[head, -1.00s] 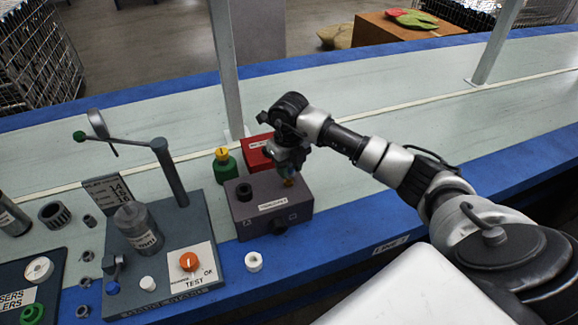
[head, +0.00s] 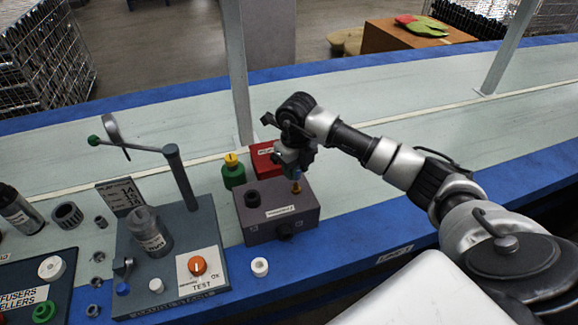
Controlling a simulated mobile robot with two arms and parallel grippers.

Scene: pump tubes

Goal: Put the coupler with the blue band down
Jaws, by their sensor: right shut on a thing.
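My right gripper (head: 292,162) reaches in from the right and points down over the right part of a dark purple-grey box (head: 262,228). It is shut on a small brass-coloured coupler with a blue band (head: 297,185), which shows just below the fingers. The coupler looks upright, its lower end close to the top of the box; I cannot tell whether it touches. The fingers hide its upper part. A dark round socket (head: 252,198) stands on the left part of the box top. My left gripper is not in view.
A red box (head: 263,158) and a green container with a yellow cap (head: 233,172) stand just behind. A test station (head: 180,275) with post and lever is at left. A white ring (head: 260,267) lies in front. The belt right of the box is clear.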

